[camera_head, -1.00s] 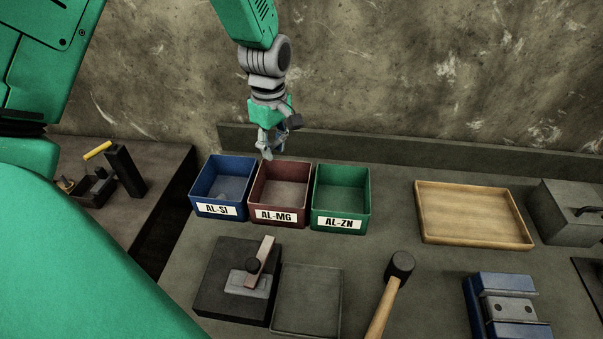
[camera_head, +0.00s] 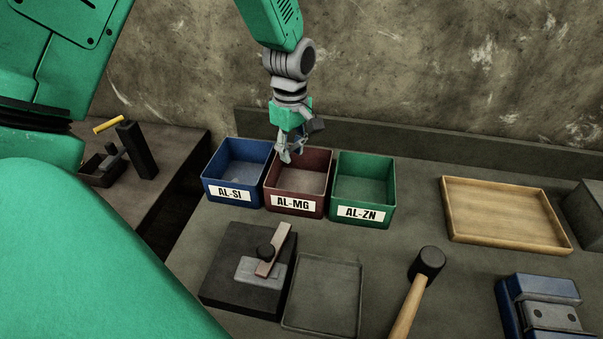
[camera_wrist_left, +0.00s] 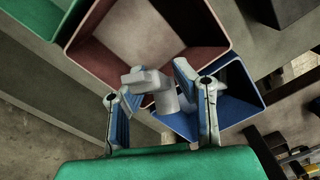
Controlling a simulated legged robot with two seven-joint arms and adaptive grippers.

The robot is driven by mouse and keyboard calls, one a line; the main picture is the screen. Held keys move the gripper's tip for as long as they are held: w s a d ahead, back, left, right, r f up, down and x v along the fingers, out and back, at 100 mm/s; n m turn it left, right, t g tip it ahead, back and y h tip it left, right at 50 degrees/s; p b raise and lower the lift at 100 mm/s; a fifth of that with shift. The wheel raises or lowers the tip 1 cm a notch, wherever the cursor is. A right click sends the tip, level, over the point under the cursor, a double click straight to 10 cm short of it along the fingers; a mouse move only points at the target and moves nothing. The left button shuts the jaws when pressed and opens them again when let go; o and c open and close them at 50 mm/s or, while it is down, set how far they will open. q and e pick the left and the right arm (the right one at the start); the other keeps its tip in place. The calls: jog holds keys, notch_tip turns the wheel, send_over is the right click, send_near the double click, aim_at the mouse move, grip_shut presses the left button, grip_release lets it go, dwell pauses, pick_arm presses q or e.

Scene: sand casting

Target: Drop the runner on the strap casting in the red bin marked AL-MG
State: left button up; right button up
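The red bin marked AL-MG (camera_head: 293,203) stands between the blue and green bins. My left gripper (camera_head: 292,147) hangs at its back-left corner, fingers pointing down; its fingertips overlap the bin's opening in the head view. In the left wrist view, my left gripper (camera_wrist_left: 155,92) has a grey angular metal piece, apparently the runner (camera_wrist_left: 165,98), between its two fingers. Behind the piece are the red bin (camera_wrist_left: 200,58) and the blue bin's edge. The fingers seem closed on it. A flat grey casting (camera_head: 262,272) lies under a clamp on a black block. My right gripper is not in view.
The blue bin AL-SI (camera_head: 224,194) and green bin AL-ZN (camera_head: 359,213) flank the red one closely. In front are a shallow grey tray (camera_head: 322,328) and a mallet (camera_head: 426,262). A wooden tray (camera_head: 505,238) and blue vise (camera_head: 510,309) are at right. A wall rises behind.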

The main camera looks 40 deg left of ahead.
pick_arm(q)
jog(key=o, duration=0.3)
jog(key=shift+a, duration=0.15)
jog(key=shift+d+r, duration=0.1)
jog(key=shift+d, duration=0.35)
jog(key=r, duration=0.1)
jog(key=d+r, duration=0.1)
jog(key=r, duration=0.1)
jog(key=shift+w, duration=0.15)
jog(key=r, duration=0.2)
jog(key=a+r, duration=0.1)
jog(key=r, duration=0.2)
jog(key=a+r, duration=0.1)
jog(key=r, duration=0.1)
jog(key=shift+a+r, duration=0.1)
jog(key=shift+r, duration=0.05)
jog(key=shift+d+r, duration=0.75)
jog(key=shift+r, duration=0.1)
